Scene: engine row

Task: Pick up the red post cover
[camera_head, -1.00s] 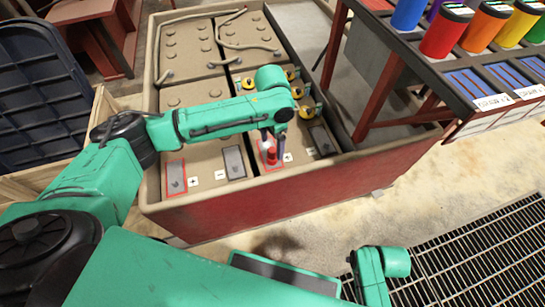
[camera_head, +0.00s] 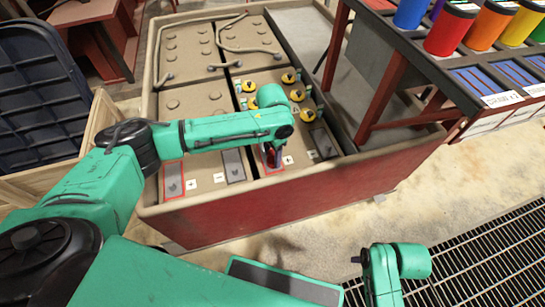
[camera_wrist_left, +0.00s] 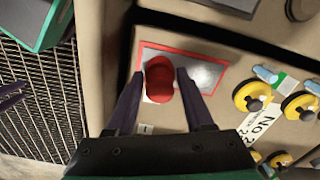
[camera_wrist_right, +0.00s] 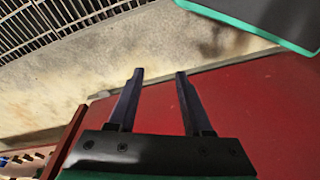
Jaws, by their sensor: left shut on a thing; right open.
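The red post cover (camera_wrist_left: 160,80) stands on a red-outlined grey plate (camera_wrist_left: 207,74) on a tan battery block. My left gripper (camera_wrist_left: 159,74) is shut on it, one finger on each side. In the head view my left gripper (camera_head: 272,156) reaches down at the block's near edge. The cover (camera_head: 268,153) is mostly hidden there by the fingers and arm. Whether it has left its post cannot be told. My right gripper (camera_wrist_right: 160,75) is open and empty, above a red surface in the right wrist view.
Yellow caps (camera_head: 270,95) stand on the block close behind my left gripper. The red-sided bin's raised rim (camera_head: 215,203) borders the blocks. A rack with coloured cups (camera_head: 450,30) stands at the right. A floor grate (camera_head: 480,255) lies at the front right.

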